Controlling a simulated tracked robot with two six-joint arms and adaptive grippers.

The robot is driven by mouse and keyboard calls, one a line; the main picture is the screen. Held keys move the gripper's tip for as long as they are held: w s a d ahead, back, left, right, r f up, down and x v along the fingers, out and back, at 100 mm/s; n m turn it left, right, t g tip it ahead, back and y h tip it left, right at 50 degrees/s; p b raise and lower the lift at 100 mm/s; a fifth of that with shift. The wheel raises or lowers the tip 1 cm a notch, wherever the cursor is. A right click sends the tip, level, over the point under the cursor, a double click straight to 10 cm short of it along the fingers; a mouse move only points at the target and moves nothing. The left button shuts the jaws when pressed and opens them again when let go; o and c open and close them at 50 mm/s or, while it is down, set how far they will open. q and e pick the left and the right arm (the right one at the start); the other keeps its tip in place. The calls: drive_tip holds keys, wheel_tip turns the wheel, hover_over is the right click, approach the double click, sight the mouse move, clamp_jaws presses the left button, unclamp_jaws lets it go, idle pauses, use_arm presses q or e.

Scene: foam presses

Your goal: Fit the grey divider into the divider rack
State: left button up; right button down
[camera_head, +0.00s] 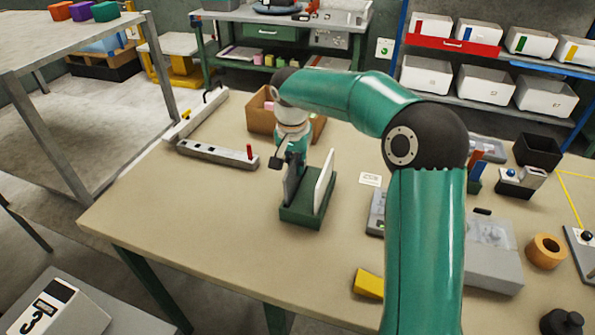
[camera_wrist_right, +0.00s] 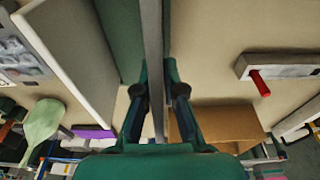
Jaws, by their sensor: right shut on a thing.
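My right gripper (camera_head: 293,160) is shut on the grey divider (camera_head: 290,188), a thin upright plate. In the right wrist view the two fingers (camera_wrist_right: 158,92) pinch the divider (camera_wrist_right: 152,50) from both sides. The dark green divider rack (camera_head: 305,214) stands on the table below the gripper. The divider's lower edge is at the left part of the rack; I cannot tell whether it sits in a slot. A white panel (camera_head: 324,182) stands in the rack to the right, slightly tilted and apart from the divider; it also shows in the wrist view (camera_wrist_right: 70,55). My left gripper is out of view.
A cardboard box (camera_head: 262,114) stands behind the gripper. A grey bar with a red peg (camera_head: 217,154) lies to the left. A yellow block (camera_head: 368,283) and an orange tape ring (camera_head: 546,250) are at the right. The table's front left is clear.

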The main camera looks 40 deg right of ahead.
drive_tip(key=shift+s+f, duration=0.25)
drive_tip(key=shift+f, duration=1)
drive_tip(key=c, duration=1.3)
unclamp_jaws()
drive_tip(key=shift+w+d+f, duration=0.15)
drive_tip(key=shift+w, duration=0.1)
drive_tip(key=r, duration=0.3)
drive_tip(key=a+r, duration=0.1)
drive_tip(key=r, duration=0.7)
drive_tip(key=shift+s+a+p, duration=0.3)
drive_tip(key=shift+a+r, duration=0.1)
drive_tip(key=shift+r, duration=0.65)
drive_tip(key=shift+s, duration=0.1)
